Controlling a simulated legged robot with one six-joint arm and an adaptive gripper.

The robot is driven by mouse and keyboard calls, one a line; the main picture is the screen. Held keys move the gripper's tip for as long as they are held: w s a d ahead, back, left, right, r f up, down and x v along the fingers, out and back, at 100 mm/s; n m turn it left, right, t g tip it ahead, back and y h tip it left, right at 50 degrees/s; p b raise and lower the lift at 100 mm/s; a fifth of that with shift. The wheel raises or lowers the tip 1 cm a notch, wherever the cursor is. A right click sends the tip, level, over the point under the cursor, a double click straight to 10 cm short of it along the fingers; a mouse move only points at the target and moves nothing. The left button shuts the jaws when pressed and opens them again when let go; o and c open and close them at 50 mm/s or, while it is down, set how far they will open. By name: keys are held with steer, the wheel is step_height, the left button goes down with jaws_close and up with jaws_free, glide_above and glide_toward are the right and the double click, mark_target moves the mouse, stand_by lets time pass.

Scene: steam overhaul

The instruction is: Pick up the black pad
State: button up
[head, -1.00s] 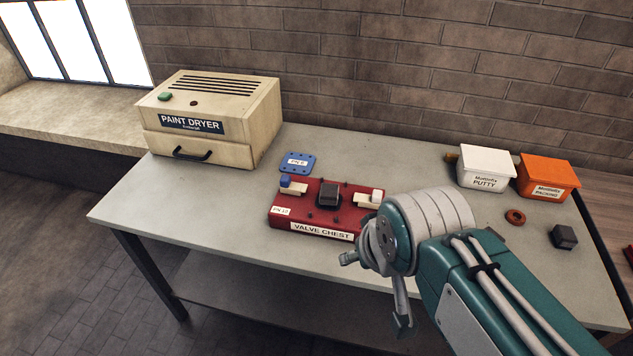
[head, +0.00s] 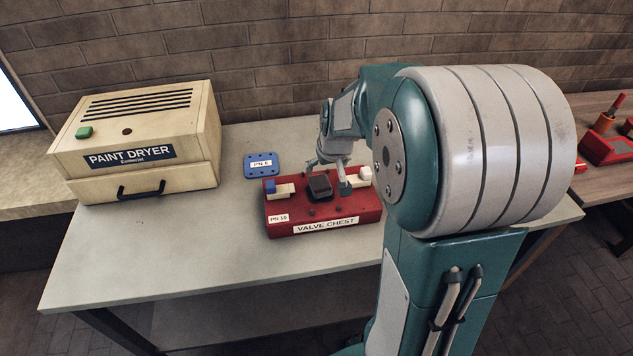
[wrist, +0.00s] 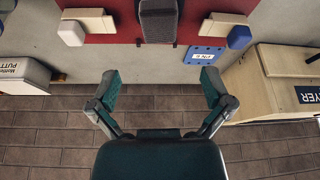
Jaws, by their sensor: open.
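The black pad (head: 319,186) is a dark block on top of the red valve chest (head: 284,229), near its middle. In the wrist view the black pad (wrist: 158,20) is at the top centre, beyond the fingertips. My gripper (head: 328,174) is above the valve chest, close to the pad. In the wrist view my gripper (wrist: 160,84) is open, its two fingers wide apart with nothing between them. The pad lies roughly in line with the middle of the gap. I cannot tell the exact height of the fingertips above it.
White blocks stand on both sides of the pad, one with a blue cap (head: 270,186), one with a white cap (head: 365,174). A blue plate (head: 262,165) lies behind the chest. The paint dryer (head: 140,150) stands left. The putty box (wrist: 24,75) shows in the wrist view.

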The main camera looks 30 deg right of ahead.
mark_target(320, 182)
steer(key=x, duration=0.6)
steer(key=shift+a, duration=0.4)
steer(key=f, duration=0.1)
steer(key=w+d+f, duration=0.1)
steer(key=w+f, duration=0.1)
steer(key=f, duration=0.1)
steer(key=shift+w+d, duration=0.1)
steer(key=shift+d, duration=0.1)
steer(key=shift+a, duration=0.15)
steer(key=c, duration=1.2)
